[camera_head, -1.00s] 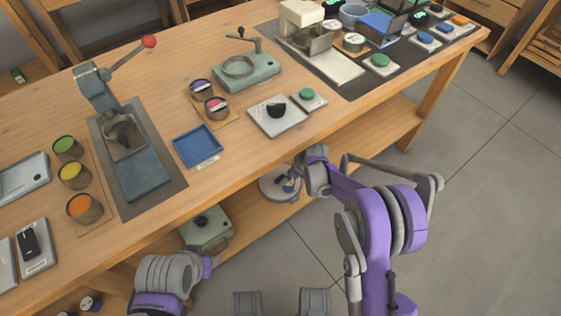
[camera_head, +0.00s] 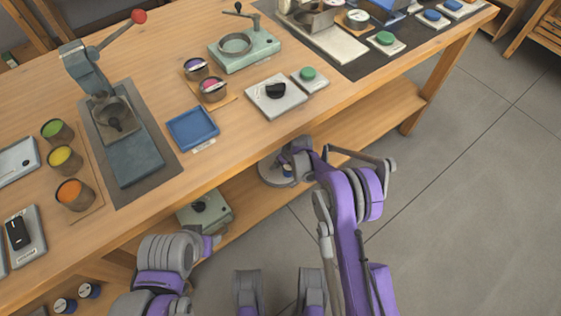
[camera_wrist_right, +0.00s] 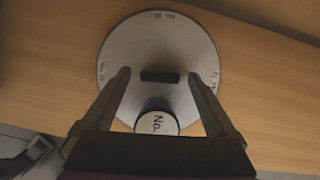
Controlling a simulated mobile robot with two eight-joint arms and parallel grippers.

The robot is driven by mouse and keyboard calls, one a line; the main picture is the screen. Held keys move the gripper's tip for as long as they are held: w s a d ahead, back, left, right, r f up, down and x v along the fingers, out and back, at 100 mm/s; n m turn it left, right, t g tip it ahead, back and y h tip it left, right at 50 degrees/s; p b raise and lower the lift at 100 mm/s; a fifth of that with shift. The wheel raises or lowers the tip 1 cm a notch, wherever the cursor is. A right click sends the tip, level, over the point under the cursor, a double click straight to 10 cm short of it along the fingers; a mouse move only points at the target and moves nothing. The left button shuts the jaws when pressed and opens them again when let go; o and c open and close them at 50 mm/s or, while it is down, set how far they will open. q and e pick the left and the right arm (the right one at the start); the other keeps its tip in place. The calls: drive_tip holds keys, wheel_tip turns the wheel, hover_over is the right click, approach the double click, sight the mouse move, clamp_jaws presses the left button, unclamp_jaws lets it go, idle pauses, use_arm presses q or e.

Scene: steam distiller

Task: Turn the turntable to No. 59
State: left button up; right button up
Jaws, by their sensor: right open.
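The turntable (camera_head: 268,178) is a round grey disc on the lower shelf, partly hidden by my right arm in the head view. In the right wrist view the turntable (camera_wrist_right: 135,45) shows small labels around its rim, too small to read surely, and a dark bar (camera_wrist_right: 160,76) across its middle. A can (camera_wrist_right: 157,123) with a white top marked "No." stands near the rim; its number is hidden. My right gripper (camera_wrist_right: 159,76) is open, its fingertips over the disc on either side of the bar; contact is unclear.
The workbench (camera_head: 240,140) overhangs the lower shelf (camera_head: 350,135). A greenish device (camera_head: 208,212) stands left of the turntable on that shelf. On top are a lever press (camera_head: 90,75), a blue tray (camera_head: 192,128) and several cans.

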drive_tip(key=shift+f, duration=0.1)
clamp_jaws()
idle(0.5)
